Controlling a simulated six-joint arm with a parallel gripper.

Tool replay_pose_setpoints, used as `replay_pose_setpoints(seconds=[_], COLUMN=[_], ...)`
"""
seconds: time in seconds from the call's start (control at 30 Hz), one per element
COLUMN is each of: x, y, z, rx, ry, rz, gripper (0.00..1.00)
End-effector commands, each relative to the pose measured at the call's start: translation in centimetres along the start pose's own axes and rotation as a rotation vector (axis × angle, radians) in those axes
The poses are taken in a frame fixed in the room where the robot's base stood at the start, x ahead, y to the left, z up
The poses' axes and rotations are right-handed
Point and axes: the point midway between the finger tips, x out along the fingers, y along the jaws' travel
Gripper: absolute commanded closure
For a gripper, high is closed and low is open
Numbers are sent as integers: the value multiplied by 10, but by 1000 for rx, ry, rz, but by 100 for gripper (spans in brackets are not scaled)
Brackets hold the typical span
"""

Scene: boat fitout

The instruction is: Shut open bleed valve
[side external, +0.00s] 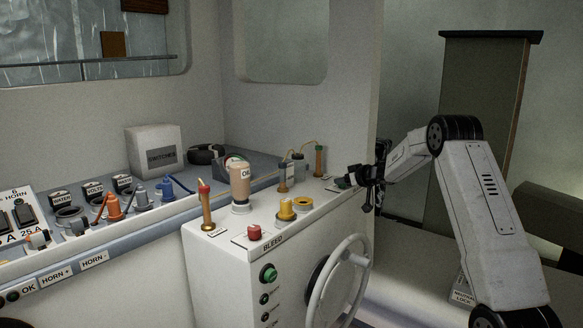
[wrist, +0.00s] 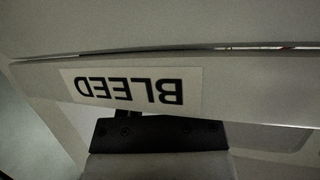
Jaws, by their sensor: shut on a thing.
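A red knob (side external: 254,233) stands on the top of the white console, on a plate beside a label (side external: 273,239) that reads BLEED. My gripper (side external: 350,181) is at the right rear edge of the console top, well apart from the red knob. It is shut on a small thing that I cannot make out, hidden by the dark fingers. No valve handle shows clearly there.
A yellow knob (side external: 287,210), a bottle with a tan body (side external: 240,183) and a brass post with a red top (side external: 206,205) stand on the console. A white handwheel (side external: 338,284) projects from its front. Switches and coloured plugs line the left bench (side external: 170,205).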

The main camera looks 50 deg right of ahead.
Motion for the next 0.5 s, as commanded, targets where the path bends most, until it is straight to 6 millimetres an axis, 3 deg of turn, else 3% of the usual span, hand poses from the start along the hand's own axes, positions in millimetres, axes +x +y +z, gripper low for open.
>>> replay_pose_setpoints(seconds=[0.5], x=[0], y=[1], z=[1], rx=[-32], ry=[0], rz=[-80], gripper=[100])
